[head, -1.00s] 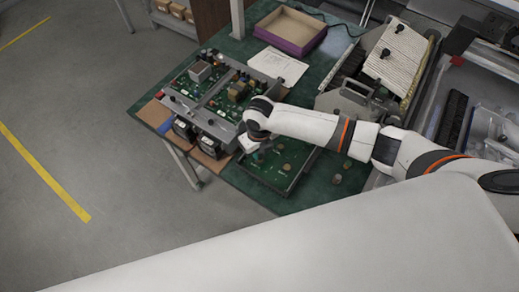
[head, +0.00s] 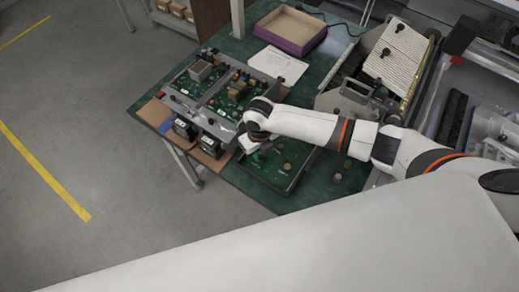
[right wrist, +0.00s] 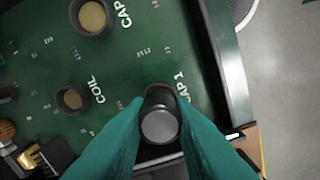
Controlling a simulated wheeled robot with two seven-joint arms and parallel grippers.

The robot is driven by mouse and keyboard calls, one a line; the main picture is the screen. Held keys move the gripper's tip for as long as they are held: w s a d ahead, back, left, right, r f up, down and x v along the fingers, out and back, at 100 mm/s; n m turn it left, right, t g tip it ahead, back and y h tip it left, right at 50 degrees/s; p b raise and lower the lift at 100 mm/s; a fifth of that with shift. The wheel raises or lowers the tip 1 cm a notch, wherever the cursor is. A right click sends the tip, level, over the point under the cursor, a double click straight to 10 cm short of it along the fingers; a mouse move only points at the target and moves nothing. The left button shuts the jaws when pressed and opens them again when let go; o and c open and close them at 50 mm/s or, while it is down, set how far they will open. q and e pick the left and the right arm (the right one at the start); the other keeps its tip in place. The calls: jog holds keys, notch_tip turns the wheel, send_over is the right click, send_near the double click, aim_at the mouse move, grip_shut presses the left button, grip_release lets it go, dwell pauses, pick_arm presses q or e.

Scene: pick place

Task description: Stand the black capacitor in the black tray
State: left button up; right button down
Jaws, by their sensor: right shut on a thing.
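The black capacitor (right wrist: 160,127) has a dark sleeve and a grey round end that faces the camera in the right wrist view. My right gripper (right wrist: 158,120) is shut on it, with a teal finger on each side. The capacitor is beside the white "CAP 1" marking, over the dark rim of a round holder (right wrist: 158,89); I cannot tell whether it is seated. The black tray (right wrist: 236,60) has a green floor and a dark raised wall. In the head view the tray (head: 303,172) lies under my right gripper (head: 250,148), whose fingertips are mostly hidden. My left gripper is not in view.
Other round holders stand by the "CAP" (right wrist: 92,17) and "COIL" (right wrist: 72,98) markings. An open metal chassis with circuit boards (head: 205,116) stands left of the tray. Small round parts (head: 337,178) lie to its right. A purple box (head: 290,30) is at the back.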

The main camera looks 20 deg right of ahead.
jog(key=shift+f, duration=0.35)
dwell(0.6)
jog(key=c, duration=1.2)
grip_release()
jog(key=c, duration=0.3)
jog(key=shift+c, duration=0.2)
jog(key=shift+r+p, duration=3.15)
jog(key=shift+r, duration=0.4)
